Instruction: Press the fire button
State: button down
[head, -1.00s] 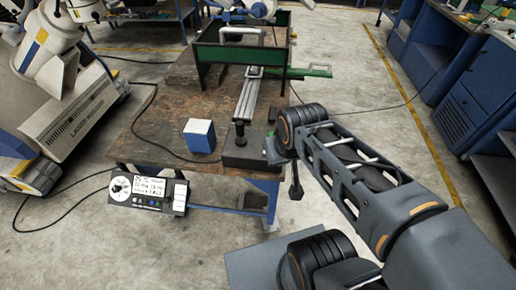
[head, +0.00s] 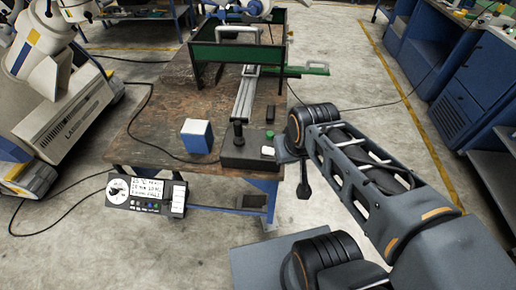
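A black control box (head: 247,154) sits at the table's front right corner. It has an upright joystick (head: 238,133), a small green button (head: 270,135) and a pale button (head: 268,151). I cannot read which button is marked fire. A control panel (head: 146,207) with a dial, labels and small coloured buttons hangs at the table's front edge. My gripper (head: 304,188) appears as a small dark shape pointing down below the arm's end, right of the box and apart from it. Its fingers are too small and dark to tell whether they are open.
A blue and white box (head: 198,136) stands on the worn wooden table (head: 150,137), left of the control box. A metal rail (head: 246,95) and green frame (head: 238,54) lie behind. A white machine (head: 60,110) stands at left, blue cabinets (head: 465,80) at right.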

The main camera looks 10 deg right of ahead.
aim_at(269, 134)
jog(key=u, duration=0.95)
jog(key=k, duration=1.25)
jog(key=u, duration=0.75)
jog(key=i, duration=1.15)
jog(key=z, duration=1.3)
jog(key=i, duration=0.75)
jog(key=z, duration=0.65)
